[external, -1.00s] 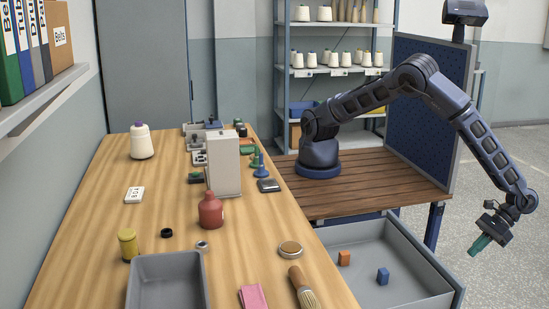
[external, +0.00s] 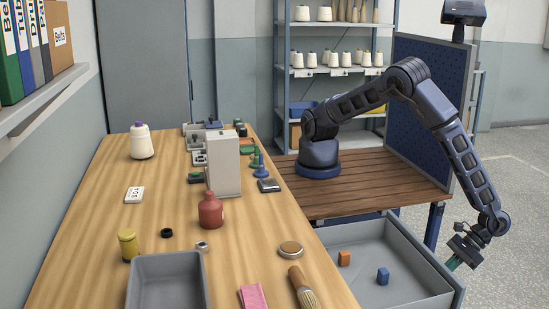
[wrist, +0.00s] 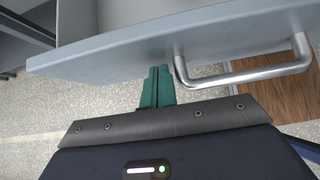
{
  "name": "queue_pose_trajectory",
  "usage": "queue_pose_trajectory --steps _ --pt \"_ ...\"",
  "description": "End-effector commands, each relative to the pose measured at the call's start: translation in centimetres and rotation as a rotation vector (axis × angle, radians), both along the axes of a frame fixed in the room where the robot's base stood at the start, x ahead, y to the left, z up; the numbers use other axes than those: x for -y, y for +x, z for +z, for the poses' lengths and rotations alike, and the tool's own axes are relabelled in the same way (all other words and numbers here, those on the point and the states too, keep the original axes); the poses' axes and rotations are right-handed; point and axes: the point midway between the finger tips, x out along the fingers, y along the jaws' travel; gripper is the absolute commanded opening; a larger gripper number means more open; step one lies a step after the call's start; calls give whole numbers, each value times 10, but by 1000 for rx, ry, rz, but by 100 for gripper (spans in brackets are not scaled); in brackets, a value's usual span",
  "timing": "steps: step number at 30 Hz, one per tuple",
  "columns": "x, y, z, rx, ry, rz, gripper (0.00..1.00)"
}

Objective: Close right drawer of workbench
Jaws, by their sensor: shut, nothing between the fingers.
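The grey drawer (external: 432,266) of the workbench stands pulled out to the right of the wooden bench top (external: 110,185). An orange block (external: 344,258) and a blue block (external: 383,276) lie inside it. My gripper (external: 452,263) is at the outer face of the drawer, near its right end. In the wrist view my green fingers (wrist: 157,88) are together and empty. They point at the drawer front (wrist: 120,62), just left of its metal bar handle (wrist: 245,75). I cannot tell whether the fingertips touch the front.
A red bottle (external: 210,211), a brush (external: 304,288), a pink cloth (external: 253,297), a round tin (external: 291,249) and a grey bin (external: 166,263) stand or lie on the bench top. Open floor (external: 515,240) lies to the right of the drawer.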

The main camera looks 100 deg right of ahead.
Motion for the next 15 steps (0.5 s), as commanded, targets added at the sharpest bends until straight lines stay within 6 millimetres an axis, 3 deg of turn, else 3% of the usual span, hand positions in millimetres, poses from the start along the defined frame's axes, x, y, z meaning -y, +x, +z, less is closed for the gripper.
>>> queue_pose_trajectory --steps 10,15 --pt "0 2 0 0 0 0 0" --pt "0 17 1 2 -1 -1 0"
